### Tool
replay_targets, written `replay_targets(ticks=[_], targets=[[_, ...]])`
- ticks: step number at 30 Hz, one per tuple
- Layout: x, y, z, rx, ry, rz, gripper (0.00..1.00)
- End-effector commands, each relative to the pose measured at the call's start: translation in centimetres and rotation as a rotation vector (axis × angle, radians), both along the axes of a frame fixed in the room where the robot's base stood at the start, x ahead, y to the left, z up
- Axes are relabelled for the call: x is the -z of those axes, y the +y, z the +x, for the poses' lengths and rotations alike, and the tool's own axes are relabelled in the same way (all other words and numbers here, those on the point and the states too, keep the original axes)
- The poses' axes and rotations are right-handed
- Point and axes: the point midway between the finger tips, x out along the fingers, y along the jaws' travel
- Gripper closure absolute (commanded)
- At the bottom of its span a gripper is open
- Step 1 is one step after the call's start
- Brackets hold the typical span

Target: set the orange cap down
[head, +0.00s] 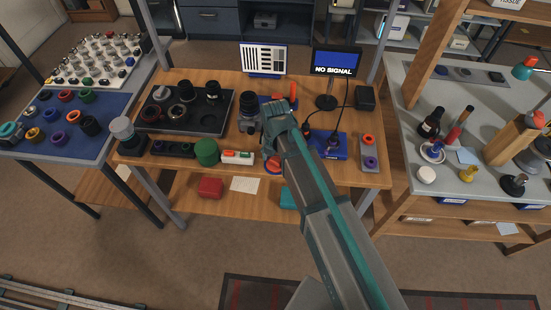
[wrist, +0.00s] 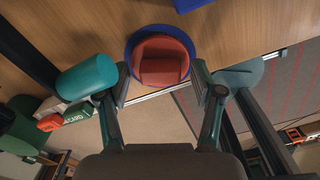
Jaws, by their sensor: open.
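The orange cap (wrist: 160,48) shows in the wrist view as a round orange-red disc with a raised grip block. It sits on a round blue piece (wrist: 131,41) at the edge of the wooden table. In the head view the cap (head: 272,164) is at the table's front edge, partly hidden by my arm. My gripper (wrist: 160,85) is open, with one finger on each side of the cap in the wrist view. Neither finger clearly touches it. In the head view my gripper's fingers are mostly hidden behind the arm.
Left of the cap stand a green cylinder (head: 206,152) and a white box with orange and green parts (head: 237,157). A dark tray of lens parts (head: 208,122) lies behind them. A blue block (head: 331,146) is to the right. The floor drops away in front.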

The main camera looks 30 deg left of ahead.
Motion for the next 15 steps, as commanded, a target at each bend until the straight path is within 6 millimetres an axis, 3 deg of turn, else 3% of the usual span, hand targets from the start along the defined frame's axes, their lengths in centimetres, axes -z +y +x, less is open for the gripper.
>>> replay_targets(ticks=[5,15], targets=[[-1.4,0.0,0.0,0.0,-0.001,0.002,0.34],[-6.8,0.1,0.1,0.0,-0.003,0.003,0.34]])
